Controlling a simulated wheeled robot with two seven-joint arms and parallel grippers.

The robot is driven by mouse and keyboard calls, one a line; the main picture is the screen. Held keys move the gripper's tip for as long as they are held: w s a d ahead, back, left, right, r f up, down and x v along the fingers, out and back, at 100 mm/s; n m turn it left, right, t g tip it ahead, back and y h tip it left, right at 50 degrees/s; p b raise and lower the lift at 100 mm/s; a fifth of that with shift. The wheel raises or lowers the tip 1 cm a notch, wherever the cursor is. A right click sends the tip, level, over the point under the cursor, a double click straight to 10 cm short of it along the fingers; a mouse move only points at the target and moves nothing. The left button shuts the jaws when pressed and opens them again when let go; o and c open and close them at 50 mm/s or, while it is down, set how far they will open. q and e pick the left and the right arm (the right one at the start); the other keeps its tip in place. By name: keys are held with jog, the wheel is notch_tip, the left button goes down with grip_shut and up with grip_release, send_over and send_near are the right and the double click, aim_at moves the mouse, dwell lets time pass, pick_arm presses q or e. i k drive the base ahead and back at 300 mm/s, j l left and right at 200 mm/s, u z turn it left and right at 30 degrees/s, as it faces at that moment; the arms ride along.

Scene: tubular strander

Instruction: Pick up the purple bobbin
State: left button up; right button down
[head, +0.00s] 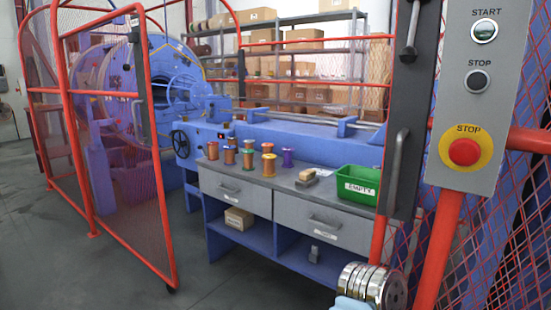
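The purple bobbin (288,158) stands upright on the grey top of the workbench (245,181). It is the rightmost of a group of several bobbins. An orange-red bobbin with yellow ends (269,165) stands just to its left. Nothing covers the purple bobbin.
More orange and copper bobbins (229,155) stand left on the bench. A brush-like block (306,178) and a green bin labelled EMPTY (357,184) lie to the right. A red-framed mesh gate (120,150) stands left; a control panel (476,95) stands close at right.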

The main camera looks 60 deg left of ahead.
aim_at(287, 164)
jog(key=j+u, duration=0.25)
jog(key=u, duration=0.2)
jog(key=j+u, duration=0.25)
jog(key=u, duration=0.2)
jog(key=j+u, duration=0.25)
jog(key=u, duration=0.55)
jog(key=j+z, duration=0.1)
jog(key=z, duration=0.45)
